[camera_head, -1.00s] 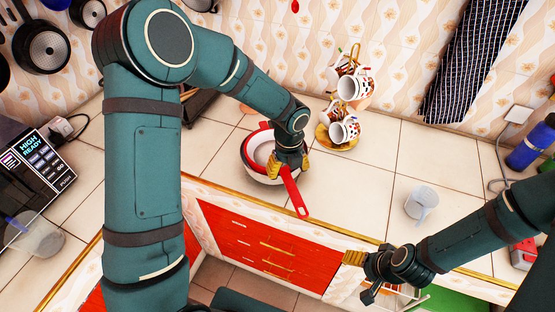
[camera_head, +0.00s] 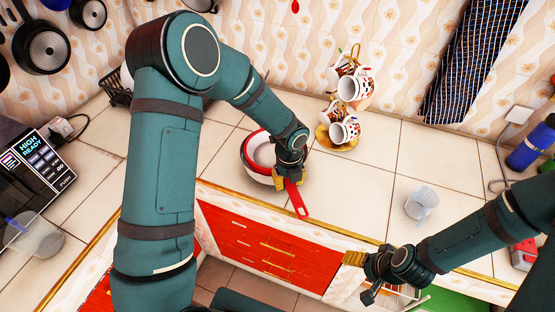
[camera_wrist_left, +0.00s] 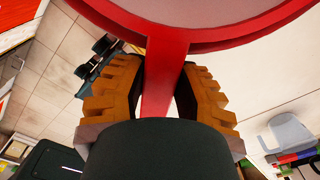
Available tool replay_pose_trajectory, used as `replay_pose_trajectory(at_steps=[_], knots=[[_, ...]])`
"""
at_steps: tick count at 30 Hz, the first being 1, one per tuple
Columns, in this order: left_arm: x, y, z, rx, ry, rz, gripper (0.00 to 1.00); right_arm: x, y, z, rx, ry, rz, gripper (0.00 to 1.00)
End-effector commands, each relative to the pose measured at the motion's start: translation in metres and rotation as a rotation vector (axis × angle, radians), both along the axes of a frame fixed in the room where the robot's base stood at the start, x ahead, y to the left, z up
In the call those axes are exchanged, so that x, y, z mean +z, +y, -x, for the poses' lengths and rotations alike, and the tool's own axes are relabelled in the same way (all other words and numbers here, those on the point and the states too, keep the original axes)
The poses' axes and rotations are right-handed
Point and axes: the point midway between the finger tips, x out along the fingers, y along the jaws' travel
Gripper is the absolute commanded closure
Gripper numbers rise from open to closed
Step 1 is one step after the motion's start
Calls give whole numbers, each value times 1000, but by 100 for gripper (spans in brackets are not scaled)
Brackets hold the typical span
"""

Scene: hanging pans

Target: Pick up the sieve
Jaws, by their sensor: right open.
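The sieve is red, with a round rim (camera_head: 248,141) and a long handle (camera_head: 297,200) pointing to the lower right. It rests in a white bowl on the counter. In the left wrist view its handle (camera_wrist_left: 165,75) runs down between my yellow-ridged fingers, with the rim above. My left gripper (camera_head: 291,181) is at the handle close to the rim, one finger on each side. Whether both fingers press on the handle cannot be made out. My right gripper (camera_head: 357,275) is open and empty, low over the counter's front edge, far right of the sieve.
A mug stand (camera_head: 337,130) with patterned cups stands behind and right of the sieve. A clear cup (camera_head: 421,203) and a blue bottle (camera_head: 531,146) stand further right. Pans (camera_head: 40,48) hang on the wall.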

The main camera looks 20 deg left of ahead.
Motion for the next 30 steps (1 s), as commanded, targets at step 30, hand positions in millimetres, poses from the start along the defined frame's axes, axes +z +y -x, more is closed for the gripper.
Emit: replay_pose_trajectory(at_steps=[30], knots=[[51, 0, -1, 1, -2, 1, 100, 4, 0, 0, 0, 0, -1, 30]])
